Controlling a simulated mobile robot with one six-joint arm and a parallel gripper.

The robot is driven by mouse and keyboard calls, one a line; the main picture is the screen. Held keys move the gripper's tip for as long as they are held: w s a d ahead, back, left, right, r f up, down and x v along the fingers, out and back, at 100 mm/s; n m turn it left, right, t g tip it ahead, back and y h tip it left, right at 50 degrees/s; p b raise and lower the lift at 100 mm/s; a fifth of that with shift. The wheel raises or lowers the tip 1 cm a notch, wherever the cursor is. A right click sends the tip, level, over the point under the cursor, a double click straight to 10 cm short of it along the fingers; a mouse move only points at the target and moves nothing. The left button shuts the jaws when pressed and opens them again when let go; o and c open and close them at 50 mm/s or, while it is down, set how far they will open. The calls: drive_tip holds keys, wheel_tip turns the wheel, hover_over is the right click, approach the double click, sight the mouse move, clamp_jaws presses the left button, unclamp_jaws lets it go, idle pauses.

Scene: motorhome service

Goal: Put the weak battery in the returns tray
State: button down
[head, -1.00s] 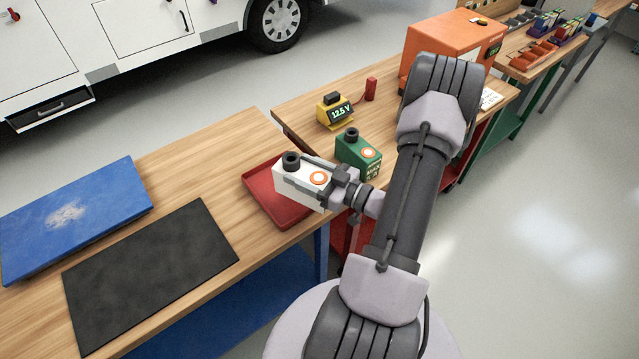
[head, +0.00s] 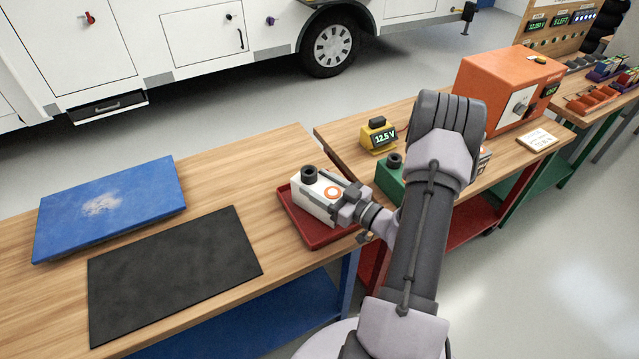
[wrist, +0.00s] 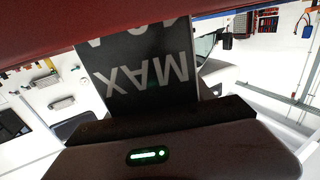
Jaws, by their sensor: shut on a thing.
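A white battery (head: 318,200) with a black knob-like cap and an orange ring mark on top is held in my gripper (head: 346,200). It is over the red tray (head: 308,237), inside its outline in the head view. I cannot tell whether it touches the tray floor. In the wrist view the battery's dark label face (wrist: 140,72) reads MAX upside down, and a red surface crosses the top. A green battery (head: 391,178) stands to the right on the neighbouring bench, partly hidden by my arm.
An orange box-shaped device (head: 500,90) is further right. A black mat (head: 175,275) and a blue panel (head: 110,205) lie left of the tray. Bare wood lies between them and the tray.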

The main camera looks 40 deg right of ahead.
drive_tip(key=shift+c, duration=2)
unclamp_jaws()
drive_tip(key=shift+f, duration=0.1)
